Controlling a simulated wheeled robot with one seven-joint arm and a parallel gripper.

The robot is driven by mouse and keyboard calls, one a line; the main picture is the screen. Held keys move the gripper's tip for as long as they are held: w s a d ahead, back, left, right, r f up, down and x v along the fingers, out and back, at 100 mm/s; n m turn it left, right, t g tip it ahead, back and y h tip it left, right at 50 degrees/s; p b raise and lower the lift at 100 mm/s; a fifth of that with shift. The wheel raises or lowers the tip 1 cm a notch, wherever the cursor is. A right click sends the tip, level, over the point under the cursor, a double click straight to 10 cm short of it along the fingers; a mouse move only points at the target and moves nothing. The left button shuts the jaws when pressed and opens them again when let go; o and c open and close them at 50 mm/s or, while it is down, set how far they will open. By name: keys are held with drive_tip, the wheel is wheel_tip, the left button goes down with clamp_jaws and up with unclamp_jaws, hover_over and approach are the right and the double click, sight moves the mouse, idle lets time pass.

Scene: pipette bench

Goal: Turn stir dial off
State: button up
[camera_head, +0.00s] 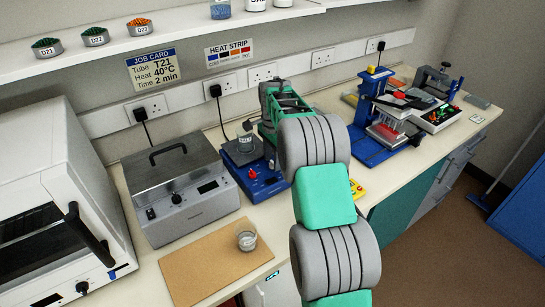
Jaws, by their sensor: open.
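The stirrer (262,186) is a low blue unit at mid-bench with a dark top plate. A small clear beaker (244,141) stands on that plate. My arm reaches up from the bottom edge and bends over beside the stirrer. My gripper (272,150) is at the stirrer's right side, close to its front face. Its fingertips are small and partly hidden, so I cannot tell whether they touch the dial.
A grey metal heating box (179,198) stands left of the stirrer, and a white oven (50,190) farther left. A glass (246,238) stands on a brown board (210,262) in front. A blue press-like device (375,130) and a parts tray (438,117) stand to the right.

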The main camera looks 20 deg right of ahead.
drive_tip(key=shift+f, duration=0.1)
clamp_jaws()
idle(0.4)
